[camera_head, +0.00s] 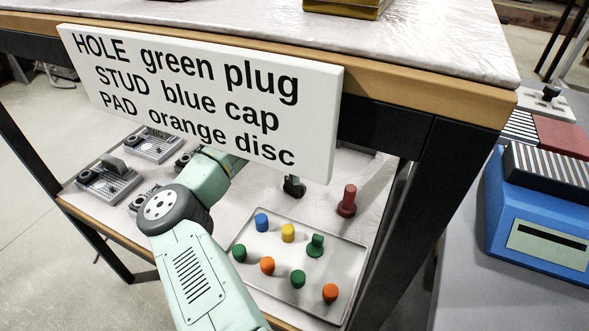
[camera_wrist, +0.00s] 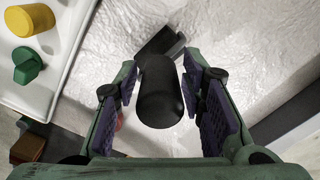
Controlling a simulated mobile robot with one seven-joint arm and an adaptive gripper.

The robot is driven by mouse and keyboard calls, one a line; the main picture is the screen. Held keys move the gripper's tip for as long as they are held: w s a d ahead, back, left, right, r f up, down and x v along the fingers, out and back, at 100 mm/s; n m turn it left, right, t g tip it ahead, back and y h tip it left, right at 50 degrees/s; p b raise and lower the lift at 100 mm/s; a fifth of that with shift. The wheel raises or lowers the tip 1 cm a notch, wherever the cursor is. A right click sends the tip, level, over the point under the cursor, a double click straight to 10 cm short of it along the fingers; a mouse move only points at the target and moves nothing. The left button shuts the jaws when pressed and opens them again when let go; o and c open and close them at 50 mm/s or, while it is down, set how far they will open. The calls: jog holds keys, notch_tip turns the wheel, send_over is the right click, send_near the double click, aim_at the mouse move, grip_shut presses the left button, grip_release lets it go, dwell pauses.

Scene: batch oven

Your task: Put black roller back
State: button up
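The black roller (camera_wrist: 160,95) shows in the wrist view as a dark cylinder with its rounded end towards the camera. My gripper (camera_wrist: 160,85) is open around it, one padded finger on each side, with a narrow gap visible at the left. A black block (camera_wrist: 163,42) lies just beyond the roller; whether they touch is unclear. In the head view, my arm passes behind the white sign, which hides most of my gripper. A small dark shape (camera_head: 294,186) shows below the sign; I cannot tell whether it is roller or gripper.
A tray (camera_head: 345,262) with blue, yellow, green and orange pieces lies on the lower shelf. A red peg (camera_head: 346,201) stands behind it. Grey fixtures (camera_head: 108,182) stand at the left. The sign (camera_head: 200,95) and table edge (camera_head: 440,95) hang above. A blue machine (camera_head: 535,215) is at right.

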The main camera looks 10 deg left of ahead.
jog(key=shift+o, duration=1)
notch_tip(320, 180, up, 12)
dwell(0.9)
